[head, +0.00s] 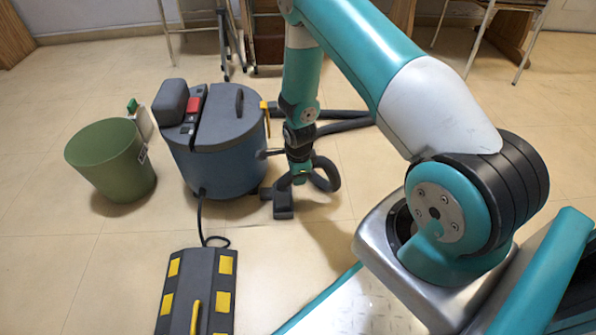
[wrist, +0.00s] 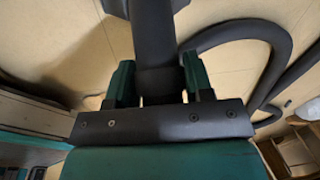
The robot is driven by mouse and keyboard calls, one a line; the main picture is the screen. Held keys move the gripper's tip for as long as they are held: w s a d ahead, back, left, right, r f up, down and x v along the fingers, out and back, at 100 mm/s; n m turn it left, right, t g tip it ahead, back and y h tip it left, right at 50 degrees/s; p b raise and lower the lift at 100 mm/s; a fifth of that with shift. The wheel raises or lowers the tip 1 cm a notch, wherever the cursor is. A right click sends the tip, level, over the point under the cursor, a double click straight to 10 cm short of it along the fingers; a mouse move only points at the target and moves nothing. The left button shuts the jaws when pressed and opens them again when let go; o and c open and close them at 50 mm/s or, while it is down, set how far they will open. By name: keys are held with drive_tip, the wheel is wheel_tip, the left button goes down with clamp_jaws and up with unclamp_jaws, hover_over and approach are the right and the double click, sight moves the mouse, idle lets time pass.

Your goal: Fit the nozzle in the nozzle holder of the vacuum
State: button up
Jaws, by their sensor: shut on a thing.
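The vacuum (head: 220,150) is a blue drum with a dark grey lid and stands on the floor left of my arm. My gripper (head: 300,177) is low, right of the drum. In the wrist view my gripper (wrist: 158,83) has its green fingers shut on both sides of the dark nozzle tube (wrist: 154,45). The nozzle (head: 283,205) hangs below it, its foot close to the floor and apart from the drum.
The dark hose (head: 345,121) runs behind my arm and loops beside the nozzle; it also shows in the wrist view (wrist: 275,60). A green bin (head: 110,160) stands left of the vacuum. A black and yellow cable ramp (head: 200,290) lies in front.

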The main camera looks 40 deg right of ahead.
drive_tip(key=shift+f, duration=0.15)
drive_tip(key=shift+f+b, duration=1.15)
drive_tip(key=shift+f, duration=0.75)
drive_tip(key=o, duration=1.8)
drive_tip(key=shift+r, duration=0.1)
wheel_tip(320, 180, up, 7)
drive_tip(key=p, duration=0.6)
drive_tip(key=shift+p, duration=0.4)
